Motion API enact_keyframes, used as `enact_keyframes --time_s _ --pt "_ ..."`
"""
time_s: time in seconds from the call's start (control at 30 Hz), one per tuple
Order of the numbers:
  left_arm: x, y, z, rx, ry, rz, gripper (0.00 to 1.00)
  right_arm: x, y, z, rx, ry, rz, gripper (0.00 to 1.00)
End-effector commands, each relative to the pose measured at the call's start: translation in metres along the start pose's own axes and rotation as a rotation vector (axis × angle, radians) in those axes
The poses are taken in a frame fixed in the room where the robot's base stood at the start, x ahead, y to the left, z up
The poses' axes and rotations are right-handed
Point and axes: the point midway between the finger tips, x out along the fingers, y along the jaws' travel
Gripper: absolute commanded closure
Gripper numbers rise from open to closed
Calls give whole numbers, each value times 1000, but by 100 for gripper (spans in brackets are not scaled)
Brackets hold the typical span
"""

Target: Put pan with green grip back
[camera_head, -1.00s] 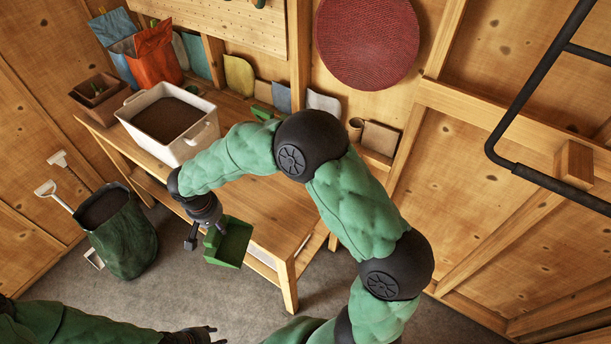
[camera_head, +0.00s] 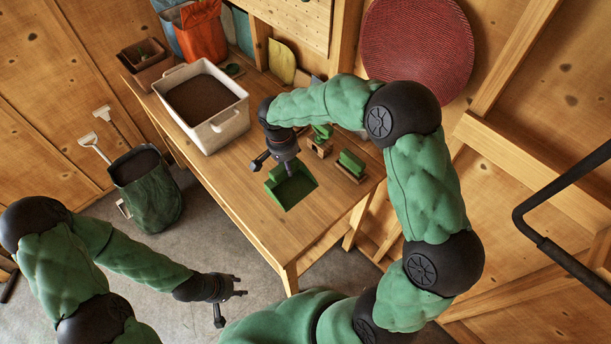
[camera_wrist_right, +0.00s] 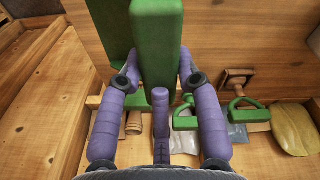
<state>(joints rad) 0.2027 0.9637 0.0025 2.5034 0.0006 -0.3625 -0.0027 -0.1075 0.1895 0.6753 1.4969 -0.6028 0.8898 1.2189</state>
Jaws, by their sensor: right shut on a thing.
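The green pan (camera_head: 291,187) is over the front half of the wooden bench in the head view; I cannot tell whether it touches the top. My right gripper (camera_head: 278,165) is shut on its green grip (camera_wrist_right: 157,45), which stands between the purple fingers in the right wrist view. The fingers hide part of the grip. My left gripper (camera_head: 234,293) is open and empty, low in front of the bench over the floor.
A white tub of soil (camera_head: 228,124) stands on the bench (camera_head: 245,205), left of the pan. Green-gripped wooden tools (camera_head: 351,165) lie to the right, also in the right wrist view (camera_wrist_right: 240,108). A dark green sack (camera_head: 150,205) stands on the floor at left.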

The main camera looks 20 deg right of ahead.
Motion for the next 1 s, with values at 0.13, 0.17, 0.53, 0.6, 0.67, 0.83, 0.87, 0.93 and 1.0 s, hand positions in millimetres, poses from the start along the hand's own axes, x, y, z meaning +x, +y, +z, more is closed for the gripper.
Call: enact_keyframes --time_s 0.13,0.17,0.53,0.6,0.67,0.83,0.87,0.93,1.0 --pt "2 -1 0 0 0 0 60 28 18 -11 2 -3 2 100" --pt "2 -1 0 0 0 0 60 33 21 -13 2 -2 2 100" --pt "3 -1 0 0 0 0 60 61 36 -23 -1 -1 0 100" --pt "4 -1 0 0 0 0 60 67 40 -25 0 -2 1 100" --pt "4 -2 0 0 0 0 60 76 39 -24 -3 -2 1 100" --pt "5 -2 0 0 0 0 60 96 38 -22 -2 0 -1 100" --pt "5 -2 0 0 0 0 60 96 38 -22 -2 1 -1 100" --pt "5 -2 0 0 0 0 60 96 37 -23 -1 1 -2 100" --pt "5 -2 0 0 0 0 60 96 37 -23 -1 1 -2 100"
